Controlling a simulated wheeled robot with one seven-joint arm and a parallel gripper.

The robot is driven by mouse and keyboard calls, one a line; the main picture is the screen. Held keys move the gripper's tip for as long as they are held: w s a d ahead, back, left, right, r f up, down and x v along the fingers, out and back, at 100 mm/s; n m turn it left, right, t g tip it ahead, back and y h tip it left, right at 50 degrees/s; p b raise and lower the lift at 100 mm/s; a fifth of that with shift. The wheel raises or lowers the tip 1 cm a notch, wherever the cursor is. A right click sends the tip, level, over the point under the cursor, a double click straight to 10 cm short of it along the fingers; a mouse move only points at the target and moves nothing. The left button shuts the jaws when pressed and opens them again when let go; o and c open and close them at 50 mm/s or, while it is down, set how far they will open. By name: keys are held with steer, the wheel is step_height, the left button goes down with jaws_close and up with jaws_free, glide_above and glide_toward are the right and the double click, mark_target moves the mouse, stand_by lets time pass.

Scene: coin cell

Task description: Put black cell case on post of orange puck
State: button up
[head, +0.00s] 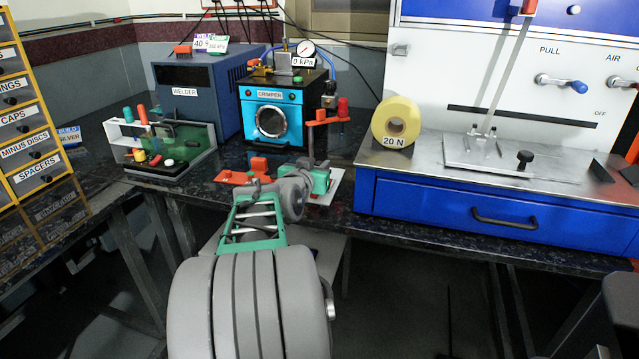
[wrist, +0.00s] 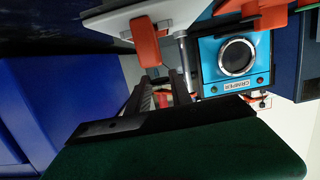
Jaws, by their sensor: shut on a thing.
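My gripper (head: 313,180) reaches out over the bench near a small white plate in the head view. In the wrist view its two dark ridged fingers (wrist: 160,88) stand a little apart. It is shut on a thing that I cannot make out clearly. I cannot pick out the black cell case for certain. An orange upright piece (wrist: 147,45) stands on the white plate (wrist: 108,24), just past the fingertips. I cannot tell whether this is the orange puck, and no puck post shows clearly.
A stand with an orange arm (head: 322,121) rises close beside my gripper. The blue crimper (head: 288,118) is behind, with a flat orange plate (head: 228,178) in front. A green fixture (head: 198,140) stands left; a yellow roll (head: 383,112) and blue-drawer bench (head: 420,205) are right.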

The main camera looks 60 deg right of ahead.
steer(key=shift+d+f, duration=0.5)
steer(key=shift+f, duration=0.15)
steer(key=f+b, duration=0.1)
steer(key=f, duration=0.2)
steer(key=shift+d, duration=0.2)
steer(key=shift+f, duration=0.2)
steer(key=shift+c, duration=0.6)
steer(key=o, duration=0.9)
steer(key=shift+r, duration=0.1)
steer(key=p+v, duration=0.1)
steer(key=v, duration=1.1)
steer(key=shift+p, duration=0.4)
